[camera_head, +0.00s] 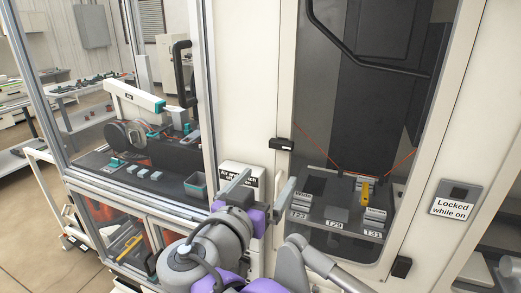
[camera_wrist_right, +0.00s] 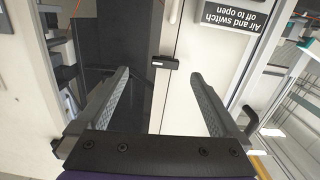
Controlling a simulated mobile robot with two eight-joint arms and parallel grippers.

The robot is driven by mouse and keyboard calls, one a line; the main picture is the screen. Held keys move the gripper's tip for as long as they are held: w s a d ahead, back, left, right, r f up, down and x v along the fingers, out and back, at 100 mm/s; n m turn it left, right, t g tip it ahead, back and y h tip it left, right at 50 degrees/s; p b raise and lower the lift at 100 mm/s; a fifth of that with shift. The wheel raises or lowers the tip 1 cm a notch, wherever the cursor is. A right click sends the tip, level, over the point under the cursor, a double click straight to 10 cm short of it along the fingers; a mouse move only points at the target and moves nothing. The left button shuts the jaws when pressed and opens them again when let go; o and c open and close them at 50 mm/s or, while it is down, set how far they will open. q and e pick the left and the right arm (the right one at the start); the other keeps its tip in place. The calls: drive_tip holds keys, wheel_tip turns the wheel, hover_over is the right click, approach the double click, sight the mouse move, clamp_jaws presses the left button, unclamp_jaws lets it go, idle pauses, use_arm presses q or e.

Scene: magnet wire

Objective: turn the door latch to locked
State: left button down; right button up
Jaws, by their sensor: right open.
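A small black door latch (camera_head: 282,144) sits on the pale edge beside the tall dark window, its body lying roughly level. In the right wrist view the latch (camera_wrist_right: 165,63) shows just beyond and between the fingertips. My right gripper (camera_head: 262,188) is open and empty, below and a little left of the latch in the head view. Its two grey ribbed fingers (camera_wrist_right: 160,76) are wide apart in the wrist view. I see no contact between the fingers and the latch. My left gripper is not in view.
A sign reading "Air and switch off to open" (camera_wrist_right: 234,15) is near the latch. A "Locked while on" plate (camera_head: 456,200) is at right. A labelled shelf (camera_head: 337,229) sits behind the dark window. A glazed cabinet with a black handle (camera_head: 182,72) stands at left.

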sight(280, 147)
drive_tip(key=shift+t, duration=0.4)
drive_tip(key=x, duration=0.3)
drive_tip(key=r+x, duration=0.1)
drive_tip(key=x, duration=0.3)
drive_tip(key=a+x, duration=0.1)
drive_tip(key=x, duration=0.2)
drive_tip(key=shift+w+r, duration=0.2)
drive_tip(key=shift+w, duration=0.15)
drive_tip(key=c, duration=1.4)
